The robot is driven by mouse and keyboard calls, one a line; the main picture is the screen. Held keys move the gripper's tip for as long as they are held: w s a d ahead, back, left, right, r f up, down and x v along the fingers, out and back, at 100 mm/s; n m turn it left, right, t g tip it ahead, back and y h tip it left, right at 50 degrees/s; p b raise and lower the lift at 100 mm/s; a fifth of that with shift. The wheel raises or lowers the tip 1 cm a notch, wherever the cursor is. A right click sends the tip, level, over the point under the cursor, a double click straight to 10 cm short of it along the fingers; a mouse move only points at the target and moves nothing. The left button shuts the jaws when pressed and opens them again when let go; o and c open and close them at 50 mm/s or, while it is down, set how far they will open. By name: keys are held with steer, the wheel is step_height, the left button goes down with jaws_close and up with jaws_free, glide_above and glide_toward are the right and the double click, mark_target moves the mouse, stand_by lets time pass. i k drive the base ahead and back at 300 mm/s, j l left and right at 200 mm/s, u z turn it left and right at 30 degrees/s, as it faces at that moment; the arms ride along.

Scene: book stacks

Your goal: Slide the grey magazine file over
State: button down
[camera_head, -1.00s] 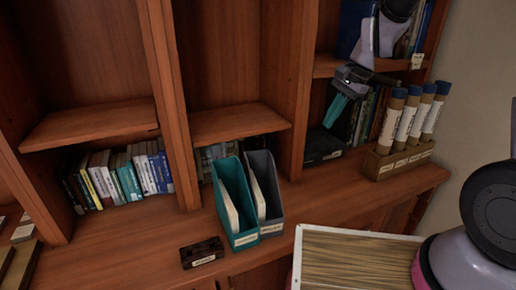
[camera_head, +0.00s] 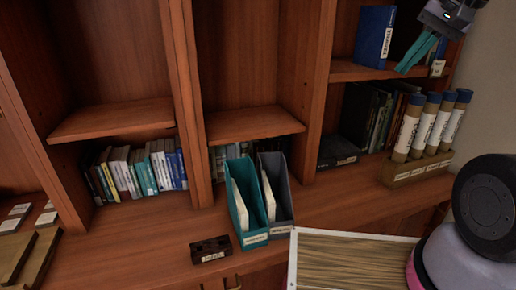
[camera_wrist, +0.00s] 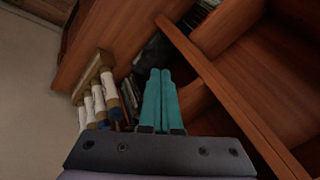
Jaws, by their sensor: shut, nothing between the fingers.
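The grey magazine file (camera_head: 277,187) stands upright on the wooden counter, close against the right side of a teal magazine file (camera_head: 246,207). Papers show inside both files. My gripper (camera_head: 409,62) is at the upper right of the head view, in front of the upper right shelf and well apart from the grey file. Its two teal fingers are together and empty; they also show in the wrist view (camera_wrist: 162,90). The grey file cannot be made out in the wrist view.
A small dark labelled box (camera_head: 210,250) lies on the counter left of the files. A rack of white tubes with blue caps (camera_head: 428,128) stands at the right. A blue book (camera_head: 374,35) stands on the upper shelf (camera_head: 375,71). Counter right of the grey file (camera_head: 335,205) is clear.

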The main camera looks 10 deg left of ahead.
mark_target(273, 173)
steer(key=l+u, duration=0.1)
steer(key=u, duration=0.35)
steer(key=i+l+u, duration=0.1)
steer(key=u, duration=0.4)
steer(key=l, duration=0.1)
